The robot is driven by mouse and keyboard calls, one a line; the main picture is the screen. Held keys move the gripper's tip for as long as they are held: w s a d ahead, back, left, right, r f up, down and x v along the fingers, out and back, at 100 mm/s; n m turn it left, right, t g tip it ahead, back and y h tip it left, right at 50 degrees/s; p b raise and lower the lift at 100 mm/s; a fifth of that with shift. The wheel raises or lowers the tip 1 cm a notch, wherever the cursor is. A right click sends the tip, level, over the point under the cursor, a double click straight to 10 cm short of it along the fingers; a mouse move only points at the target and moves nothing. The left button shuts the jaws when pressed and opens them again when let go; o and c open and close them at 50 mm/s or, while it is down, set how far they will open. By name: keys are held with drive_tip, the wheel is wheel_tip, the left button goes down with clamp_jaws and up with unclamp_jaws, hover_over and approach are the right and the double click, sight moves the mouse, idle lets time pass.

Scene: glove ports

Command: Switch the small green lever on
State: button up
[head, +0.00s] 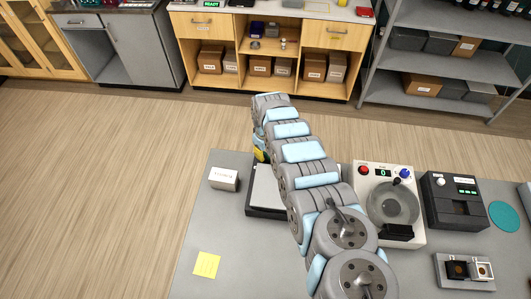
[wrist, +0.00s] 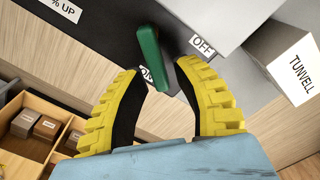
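The small green lever (wrist: 149,55) shows in the wrist view on a dark panel, between an OFF label (wrist: 201,45) on its right and a partly covered ON label (wrist: 147,76) on its lower left. My gripper (wrist: 160,68) is open, with yellow and black fingers on either side of the lever's lower end. I see a gap on each side; I cannot tell whether either finger touches it. In the head view, my gripper (head: 259,150) shows as a bit of yellow by the far left of the dark-based device (head: 263,211). My arm hides the lever there.
A white box labelled TUNVELL (wrist: 290,65) stands close to the device; it also shows in the head view (head: 223,179). A round-dish machine (head: 392,203) and a black machine (head: 454,201) stand right on the grey table (head: 225,225). A yellow note (head: 207,264) lies front left.

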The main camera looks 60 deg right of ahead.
clamp_jaws()
drive_tip(key=shift+s+d+m, duration=0.1)
drive_tip(key=shift+d+m, duration=0.1)
drive_tip(key=shift+m, duration=0.5)
drive_tip(key=shift+s+d+m, duration=0.1)
drive_tip(key=shift+d+m, duration=0.1)
drive_tip(key=shift+m, duration=0.5)
drive_tip(key=shift+s+d+f+m, duration=0.1)
drive_tip(key=shift+d+m, duration=0.1)
drive_tip(key=shift+m, duration=0.6)
drive_tip(key=shift+s+d+m+b, duration=0.2)
drive_tip(key=shift+m+b, duration=0.1)
drive_tip(key=shift+m, duration=0.6)
idle(0.4)
drive_tip(key=shift+s+d+m+b, duration=0.2)
drive_tip(key=shift+m+b, duration=0.35)
drive_tip(key=shift+m, duration=0.35)
drive_tip(key=shift+s+d+m+b, duration=0.1)
drive_tip(key=shift+s+m+b, duration=0.15)
drive_tip(key=shift+m, duration=0.3)
drive_tip(key=shift+s+m+b, duration=0.15)
drive_tip(key=shift+m+b, duration=0.2)
drive_tip(key=shift+m, duration=0.2)
